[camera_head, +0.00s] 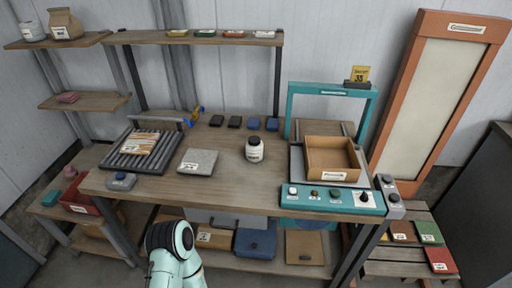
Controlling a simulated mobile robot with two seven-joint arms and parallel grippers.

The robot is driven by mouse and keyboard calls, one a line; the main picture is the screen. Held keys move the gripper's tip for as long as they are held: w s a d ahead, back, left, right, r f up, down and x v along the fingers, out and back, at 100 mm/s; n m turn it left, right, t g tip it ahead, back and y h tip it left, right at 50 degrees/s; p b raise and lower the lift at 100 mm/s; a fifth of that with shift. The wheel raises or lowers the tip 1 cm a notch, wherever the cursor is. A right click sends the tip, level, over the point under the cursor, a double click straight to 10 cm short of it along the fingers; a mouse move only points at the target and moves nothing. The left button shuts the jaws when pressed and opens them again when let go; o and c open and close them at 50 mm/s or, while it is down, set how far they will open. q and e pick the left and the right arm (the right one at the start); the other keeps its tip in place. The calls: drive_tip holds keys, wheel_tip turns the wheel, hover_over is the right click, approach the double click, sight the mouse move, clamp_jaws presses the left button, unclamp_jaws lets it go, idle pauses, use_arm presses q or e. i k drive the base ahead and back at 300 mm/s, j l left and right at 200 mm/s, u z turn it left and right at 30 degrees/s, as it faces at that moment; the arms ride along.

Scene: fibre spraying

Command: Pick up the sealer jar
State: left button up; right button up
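A small white jar (254,152) with a black lid stands upright near the middle of the workbench. It has a label too small to read. A second white container (33,32) with a label stands on the upper left shelf beside a brown paper bag; I cannot tell from the label which one is the sealer. Part of my own arm shows at the bottom left of centre, below the bench front edge. Neither gripper shows in the head view, and nothing touches the jar on the bench.
On the workbench (225,191), a grey slab (198,161) and a roller rack (141,151) lie left of the jar. A cardboard box (332,158) sits right, in a teal machine (331,199) with a tall frame. Small dark blocks (234,122) lie behind the jar. Bench surface around the jar is clear.

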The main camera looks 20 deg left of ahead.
sight(254, 154)
drive_tip(key=i+l, duration=0.1)
drive_tip(key=l, duration=0.4)
drive_tip(key=u, duration=0.4)
drive_tip(key=l+u, duration=0.15)
drive_tip(key=u, duration=0.25)
drive_tip(key=l+u, duration=0.1)
drive_tip(key=u, duration=0.3)
